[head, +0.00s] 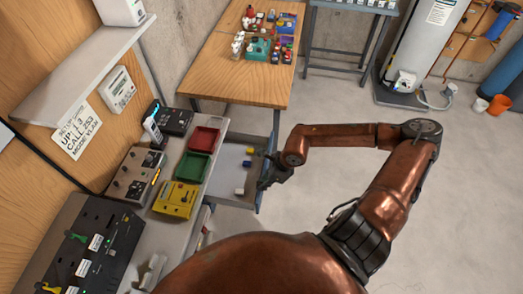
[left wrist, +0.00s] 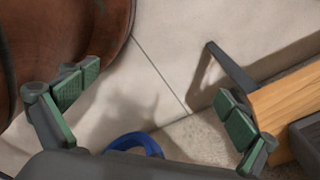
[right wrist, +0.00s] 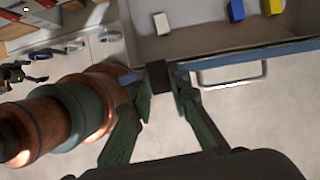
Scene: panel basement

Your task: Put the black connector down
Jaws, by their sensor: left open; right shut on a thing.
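The black connector (right wrist: 157,77) is a small dark block between the fingertips of my right gripper (right wrist: 162,92) in the right wrist view. That gripper is shut on it, at the front edge of an open grey drawer (right wrist: 190,45). In the head view my right gripper (head: 270,178) is at the drawer's right side, and I cannot make out the connector there. In the drawer lie a white connector (right wrist: 161,23), a blue connector (right wrist: 236,10) and a yellow connector (right wrist: 272,7), spaced apart. My left gripper (left wrist: 155,98) is open and empty in the left wrist view.
A wooden table (head: 235,75) stands behind. The drawer floor has bare room around the connectors.

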